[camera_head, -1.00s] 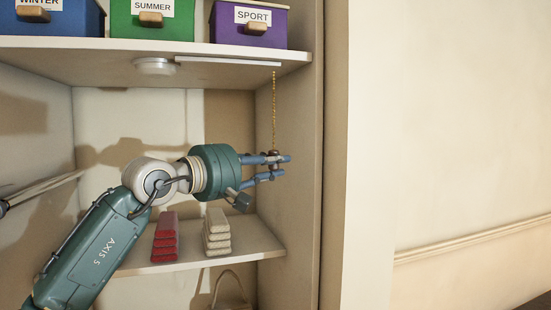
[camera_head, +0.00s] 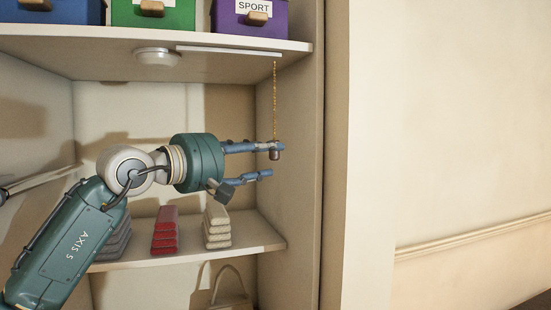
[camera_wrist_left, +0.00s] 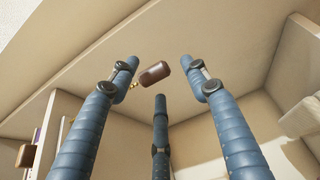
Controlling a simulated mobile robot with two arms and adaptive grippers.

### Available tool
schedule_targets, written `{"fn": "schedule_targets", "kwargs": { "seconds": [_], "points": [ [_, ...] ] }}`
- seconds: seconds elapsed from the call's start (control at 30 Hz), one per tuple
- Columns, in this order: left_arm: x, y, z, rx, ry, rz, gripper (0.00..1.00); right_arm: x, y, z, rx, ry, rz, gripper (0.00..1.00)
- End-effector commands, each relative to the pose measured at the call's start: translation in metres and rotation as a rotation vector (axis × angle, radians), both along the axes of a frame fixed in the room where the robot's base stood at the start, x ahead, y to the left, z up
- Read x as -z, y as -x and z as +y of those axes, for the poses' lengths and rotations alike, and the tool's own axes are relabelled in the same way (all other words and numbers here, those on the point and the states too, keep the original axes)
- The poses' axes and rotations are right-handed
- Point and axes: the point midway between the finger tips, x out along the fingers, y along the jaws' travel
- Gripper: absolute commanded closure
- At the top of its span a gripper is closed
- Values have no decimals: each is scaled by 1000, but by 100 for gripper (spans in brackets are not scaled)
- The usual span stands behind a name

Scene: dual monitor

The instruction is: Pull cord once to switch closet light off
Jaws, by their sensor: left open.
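A brass beaded cord (camera_head: 275,100) hangs from under the upper shelf near the closet's right wall. A dark brown pull knob (camera_head: 274,152) is at its lower end. My left gripper (camera_head: 272,160) is open, with its blue fingers at the knob's height. In the head view the upper finger's tip overlaps the knob; the lower finger is apart from it. In the left wrist view the knob (camera_wrist_left: 154,74) shows between the spread fingers, not gripped. A round white ceiling light (camera_head: 157,57) is fixed under the shelf. My right gripper is not in view.
Blue, green and purple (camera_head: 249,19) boxes stand on the upper shelf (camera_head: 230,60). Grey, red (camera_head: 165,232) and cream (camera_head: 217,226) folded stacks lie on the lower shelf. A bag (camera_head: 222,290) stands below. The closet's right wall (camera_head: 296,150) is close to the fingertips.

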Motion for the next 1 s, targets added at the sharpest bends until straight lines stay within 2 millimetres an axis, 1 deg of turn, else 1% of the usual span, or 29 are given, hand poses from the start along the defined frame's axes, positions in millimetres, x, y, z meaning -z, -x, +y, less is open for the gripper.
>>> {"fn": "schedule_targets", "kwargs": {
  "seconds": [0.03, 0.1, 0.4, 0.53, 0.77, 0.87, 0.97, 1.0],
  "points": [
    [2, 4, 5, -2, -1, -2, 53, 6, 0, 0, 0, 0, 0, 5],
    [3, 9, 10, -1, -1, -1, 53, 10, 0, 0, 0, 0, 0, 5],
    [1, 28, 29, 0, -1, -1, 53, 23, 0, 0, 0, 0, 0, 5],
    [0, 32, 33, -1, -1, -1, 53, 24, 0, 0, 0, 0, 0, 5],
    [0, 32, 33, 0, 0, 0, 53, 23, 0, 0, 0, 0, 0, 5],
    [5, 34, 26, 22, 28, 16, 53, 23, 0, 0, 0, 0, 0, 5],
    [17, 45, 5, 110, 152, 73, 53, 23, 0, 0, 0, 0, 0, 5],
    [23, 52, -6, 164, 238, 114, 53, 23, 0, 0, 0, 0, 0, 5]
  ]
}}
